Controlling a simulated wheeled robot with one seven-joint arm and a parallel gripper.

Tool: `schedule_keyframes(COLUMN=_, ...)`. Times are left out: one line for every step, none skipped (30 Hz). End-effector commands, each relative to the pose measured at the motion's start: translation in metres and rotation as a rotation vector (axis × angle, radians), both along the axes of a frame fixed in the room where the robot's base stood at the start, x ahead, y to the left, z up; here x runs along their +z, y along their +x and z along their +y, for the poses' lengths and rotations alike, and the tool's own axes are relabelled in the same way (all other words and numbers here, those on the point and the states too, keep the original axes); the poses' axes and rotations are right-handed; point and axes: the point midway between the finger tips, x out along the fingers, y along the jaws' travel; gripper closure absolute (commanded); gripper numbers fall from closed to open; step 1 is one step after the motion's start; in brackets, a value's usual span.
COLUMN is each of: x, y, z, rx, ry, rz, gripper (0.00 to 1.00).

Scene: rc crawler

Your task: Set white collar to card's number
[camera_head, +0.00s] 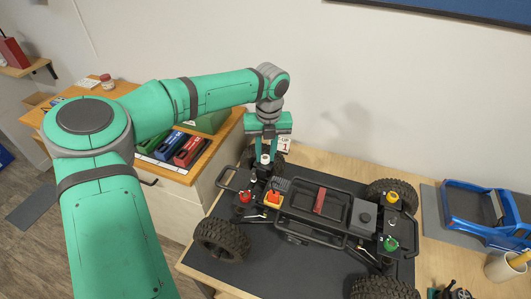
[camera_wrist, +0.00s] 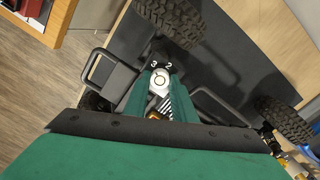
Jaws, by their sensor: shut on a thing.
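The crawler chassis (camera_head: 290,214) stands on a dark mat. My gripper (camera_head: 266,157) points down at its far left corner and is shut on the white collar (camera_head: 265,160). In the wrist view the white collar (camera_wrist: 160,80) sits between the two green fingers, with white digits 3 and 2 on the black part just beyond it. Any other digits are hidden, and I cannot make out a pointer mark on the collar. A small white card (camera_head: 285,145) stands behind my gripper. A 1 shows on it; its upper text is partly covered.
Red (camera_head: 245,196), yellow (camera_head: 392,196) and green (camera_head: 390,243) collars sit at the other chassis corners. Large tyres (camera_head: 222,240) stand around it. A blue body shell (camera_head: 475,210) lies at right. A wooden cabinet with coloured boxes (camera_head: 188,151) is at left; the wall is behind.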

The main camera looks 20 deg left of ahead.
Motion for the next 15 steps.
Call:
schedule_keyframes(x=0.0024, y=0.0026, z=0.0006, rx=0.001, ry=0.002, rz=-0.008, gripper=0.99)
schedule_keyframes(x=0.0024, y=0.0026, z=0.0006, rx=0.001, ry=0.002, rz=-0.008, gripper=0.99)
schedule_keyframes(x=0.0024, y=0.0026, z=0.0007, rx=0.001, ry=0.002, rz=-0.008, gripper=0.99)
schedule_keyframes(x=0.0024, y=0.0026, z=0.0007, rx=0.001, ry=0.002, rz=-0.008, gripper=0.99)
schedule_keyframes(x=0.0023, y=0.0025, z=0.0007, rx=0.001, ry=0.002, rz=-0.008, gripper=0.69)
schedule_keyframes(x=0.0021, y=0.0023, z=0.0007, rx=0.000, ry=0.001, rz=-0.007, gripper=0.60)
schedule_keyframes(x=0.0019, y=0.0021, z=0.0006, rx=0.000, ry=0.002, rz=-0.007, gripper=0.57)
schedule_keyframes(x=0.0017, y=0.0018, z=0.0006, rx=0.000, ry=0.002, rz=-0.006, gripper=0.57)
schedule_keyframes(x=0.0014, y=0.0016, z=0.0005, rx=0.000, ry=0.001, rz=-0.005, gripper=0.57)
schedule_keyframes(x=0.0013, y=0.0014, z=0.0005, rx=0.000, ry=0.001, rz=-0.005, gripper=0.57)
schedule_keyframes(x=0.0011, y=0.0012, z=0.0004, rx=0.000, ry=0.001, rz=-0.004, gripper=0.57)
schedule_keyframes(x=0.0009, y=0.0010, z=0.0003, rx=0.000, ry=0.000, rz=-0.003, gripper=0.57)
schedule_keyframes(x=0.0008, y=0.0009, z=0.0003, rx=0.000, ry=0.000, rz=-0.003, gripper=0.57)
schedule_keyframes(x=0.0008, y=0.0008, z=0.0003, rx=0.000, ry=0.000, rz=-0.003, gripper=0.57)
schedule_keyframes(x=0.0011, y=0.0007, z=0.0003, rx=0.000, ry=0.001, rz=-0.002, gripper=0.57)
